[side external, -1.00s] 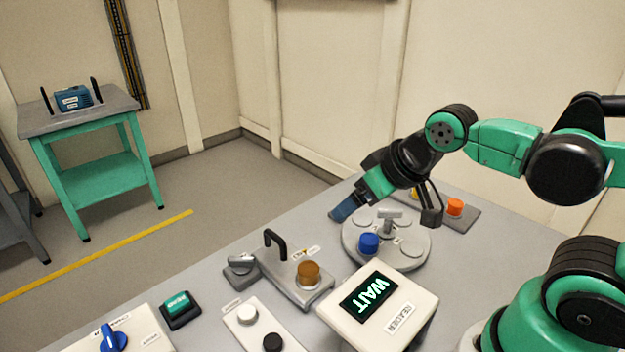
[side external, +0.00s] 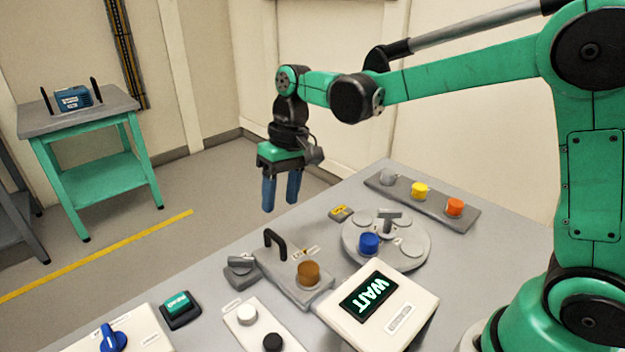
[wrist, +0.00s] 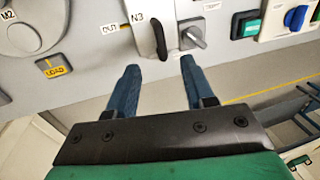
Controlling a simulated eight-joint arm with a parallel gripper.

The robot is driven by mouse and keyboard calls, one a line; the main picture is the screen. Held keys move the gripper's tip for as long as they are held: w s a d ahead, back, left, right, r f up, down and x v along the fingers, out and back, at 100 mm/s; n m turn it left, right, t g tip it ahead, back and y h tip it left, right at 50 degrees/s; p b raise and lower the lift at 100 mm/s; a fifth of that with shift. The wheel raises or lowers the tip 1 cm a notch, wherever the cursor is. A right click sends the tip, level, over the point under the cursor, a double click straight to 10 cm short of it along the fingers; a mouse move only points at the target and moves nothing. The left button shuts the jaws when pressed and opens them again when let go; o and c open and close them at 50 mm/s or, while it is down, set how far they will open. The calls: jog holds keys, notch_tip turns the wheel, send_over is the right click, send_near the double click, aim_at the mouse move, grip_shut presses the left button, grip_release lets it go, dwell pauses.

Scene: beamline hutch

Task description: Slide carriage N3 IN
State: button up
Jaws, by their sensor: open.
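Carriage N3 is a grey plate (side external: 287,283) with an upright black handle (side external: 274,241) at its far left end and a round amber-brown piece (side external: 308,274) on top. My gripper also shows in the wrist view (wrist: 160,68).
A grey latch-like block (side external: 240,268) sits close left of the carriage. A round plate (side external: 355,240) with a blue piece (side external: 369,243) stands to the right. A reader (side external: 375,300) showing WAIT is in front. A yellow LOAD label (wrist: 53,68) shows in the wrist view.

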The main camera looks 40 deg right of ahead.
aim_at(275, 234)
jog(key=shift+w+a+f, duration=0.1)
jog(key=shift+a+f, duration=0.1)
jog(key=shift+f, duration=0.8)
jog(key=shift+a+f, duration=0.25)
jog(key=shift+f, duration=0.7)
jog(key=shift+w+a+f, duration=0.1)
jog(key=shift+a+f, duration=0.1)
jog(key=shift+f, duration=0.8)
grip_shut()
